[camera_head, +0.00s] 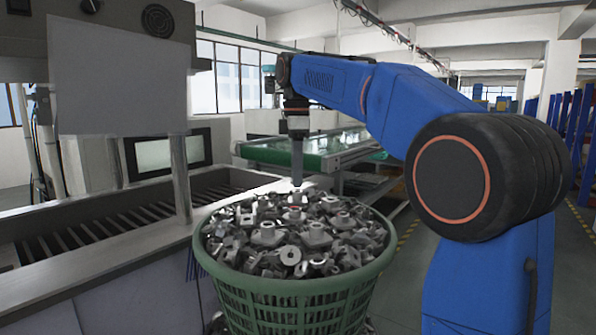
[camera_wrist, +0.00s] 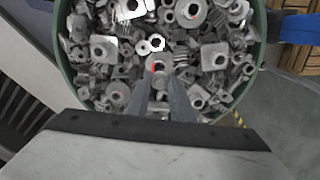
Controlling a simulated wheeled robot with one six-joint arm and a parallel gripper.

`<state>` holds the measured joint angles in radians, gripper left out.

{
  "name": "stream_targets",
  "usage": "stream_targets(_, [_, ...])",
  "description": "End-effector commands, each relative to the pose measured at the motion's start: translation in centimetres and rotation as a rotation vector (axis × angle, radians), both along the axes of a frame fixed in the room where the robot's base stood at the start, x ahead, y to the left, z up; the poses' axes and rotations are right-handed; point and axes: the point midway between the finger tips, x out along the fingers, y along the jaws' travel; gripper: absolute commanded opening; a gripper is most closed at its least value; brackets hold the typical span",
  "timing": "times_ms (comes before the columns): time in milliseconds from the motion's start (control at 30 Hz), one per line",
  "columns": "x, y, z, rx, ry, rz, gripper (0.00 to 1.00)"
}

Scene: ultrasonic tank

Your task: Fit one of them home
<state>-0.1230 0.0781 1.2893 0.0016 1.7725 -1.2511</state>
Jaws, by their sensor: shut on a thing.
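Many grey metal parts (camera_head: 313,236) fill a green plastic basket (camera_head: 290,291). They are mixed shapes: square flanges with a hole, round bosses, nuts and brackets. My gripper (camera_head: 297,185) points straight down at the top of the heap, near the back middle of the basket. In the wrist view my gripper (camera_wrist: 160,80) has its two fingers close together on a small grey metal part (camera_wrist: 158,72). The fingers hide some of this part, and I cannot tell whether it is clear of the heap. The ultrasonic tank (camera_head: 120,222) stands left of the basket.
The tank has a metal rim and a row of slats inside. A grey panel (camera_head: 118,75) on posts stands over its near side. A green-topped conveyor (camera_head: 310,150) lies behind. Open floor (camera_head: 405,270) with a yellow-black line is right of the basket.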

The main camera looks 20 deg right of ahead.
Motion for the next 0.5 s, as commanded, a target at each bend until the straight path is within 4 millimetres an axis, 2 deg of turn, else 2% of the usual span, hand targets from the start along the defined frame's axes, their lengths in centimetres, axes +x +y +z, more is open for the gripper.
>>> stream_targets(500, [0.0, 0.0, -4.6, -0.001, 0.001, 0.001, 0.01])
